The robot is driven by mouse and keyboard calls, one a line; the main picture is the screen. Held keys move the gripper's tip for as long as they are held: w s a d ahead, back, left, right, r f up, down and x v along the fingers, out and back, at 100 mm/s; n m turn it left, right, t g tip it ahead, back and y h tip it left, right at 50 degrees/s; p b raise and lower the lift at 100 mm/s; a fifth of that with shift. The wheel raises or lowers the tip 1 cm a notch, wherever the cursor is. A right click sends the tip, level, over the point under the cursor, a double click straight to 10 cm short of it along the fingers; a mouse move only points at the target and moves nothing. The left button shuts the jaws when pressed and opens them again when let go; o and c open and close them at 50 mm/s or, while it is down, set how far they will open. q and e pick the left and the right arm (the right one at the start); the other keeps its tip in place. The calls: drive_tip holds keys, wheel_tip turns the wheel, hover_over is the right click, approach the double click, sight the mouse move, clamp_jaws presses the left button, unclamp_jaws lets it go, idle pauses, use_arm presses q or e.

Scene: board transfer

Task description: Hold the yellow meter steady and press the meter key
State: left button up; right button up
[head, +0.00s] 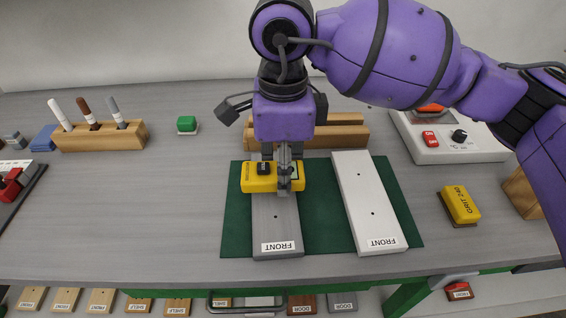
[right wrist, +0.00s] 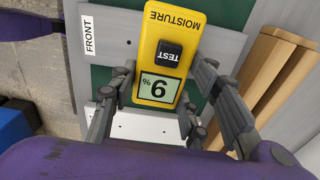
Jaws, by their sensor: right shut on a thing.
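The yellow moisture meter (head: 259,183) lies across the grey board (head: 275,225) on the green mat in the head view. In the right wrist view the meter (right wrist: 184,18) shows its black TEST key (right wrist: 169,56) and a lit display (right wrist: 159,88) with one digit and a percent sign. My right gripper (head: 284,180) is over the meter from above. In the right wrist view its fingers (right wrist: 157,95) stand on either side of the meter's display end, shut on it. The key is uncovered, with nothing touching it. My left gripper is in neither view.
A white board (head: 368,200) marked FRONT lies right of the grey one on the green mat (head: 318,225). Behind are wooden blocks (head: 345,136). A white device (head: 450,143) and yellow grit block (head: 460,205) stand right. A pen holder (head: 100,137) stands left; the table's left-middle is clear.

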drive_tip(key=shift+f+b, duration=1.15)
drive_tip(key=shift+f, duration=0.9)
drive_tip(key=o, duration=1.5)
drive_tip(key=c, duration=1.1)
